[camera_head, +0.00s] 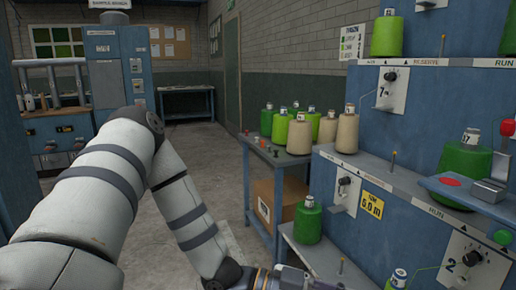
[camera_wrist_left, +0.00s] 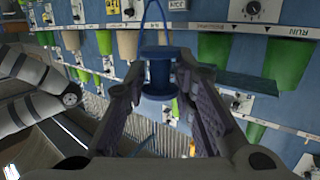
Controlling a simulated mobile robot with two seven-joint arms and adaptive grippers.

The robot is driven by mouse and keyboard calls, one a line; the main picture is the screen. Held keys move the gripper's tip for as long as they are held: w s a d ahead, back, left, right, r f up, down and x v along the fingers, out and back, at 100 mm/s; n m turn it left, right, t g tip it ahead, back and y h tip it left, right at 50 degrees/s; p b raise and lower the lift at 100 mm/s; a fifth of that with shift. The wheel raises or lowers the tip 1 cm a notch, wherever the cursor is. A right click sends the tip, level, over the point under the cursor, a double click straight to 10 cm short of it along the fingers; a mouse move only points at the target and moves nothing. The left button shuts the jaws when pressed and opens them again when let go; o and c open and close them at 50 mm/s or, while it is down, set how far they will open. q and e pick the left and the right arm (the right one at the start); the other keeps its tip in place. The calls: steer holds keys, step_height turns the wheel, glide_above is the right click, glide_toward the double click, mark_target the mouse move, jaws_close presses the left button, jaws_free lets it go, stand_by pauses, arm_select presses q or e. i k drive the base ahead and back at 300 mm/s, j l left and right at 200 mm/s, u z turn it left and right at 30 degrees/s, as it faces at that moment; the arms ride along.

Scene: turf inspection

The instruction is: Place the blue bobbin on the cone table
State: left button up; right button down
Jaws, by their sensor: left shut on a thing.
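The blue bobbin (camera_wrist_left: 158,76) is between the two fingers of my left gripper (camera_wrist_left: 160,84) in the left wrist view, with a blue strand looping from it. The gripper is shut on it. In the head view my left arm reaches to the bottom middle; its fingers and the bobbin are cut off by the lower edge. The cone table (camera_head: 292,160) is a blue table in the middle of the head view, with green and tan cones at its back and a few small bobbins at its front left. My right gripper is not in view.
A blue machine (camera_head: 405,110) with cones on its shelves fills the right side. A cardboard box (camera_head: 290,197) sits under the cone table. A blue cabinet (camera_head: 120,60) and a workbench (camera_head: 55,125) stand at the left. The floor between is clear.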

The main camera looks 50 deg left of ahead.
mark_target(252, 140)
steer(key=i+j+u, duration=0.15)
steer(key=i+j, duration=0.3)
steer(key=j, duration=0.5)
steer(key=i+j+u, duration=0.1)
steer(key=i+j, duration=0.35)
steer(key=j, duration=0.4)
steer(key=i+j+u, duration=0.15)
steer(key=i+j, duration=0.4)
steer(key=j, duration=0.3)
steer(key=i+j+u, duration=0.1)
steer(key=i+j, duration=0.45)
steer(key=j, duration=0.25)
steer(key=i+j+u, duration=0.15)
steer(key=i+j, duration=0.4)
steer(key=j, duration=0.2)
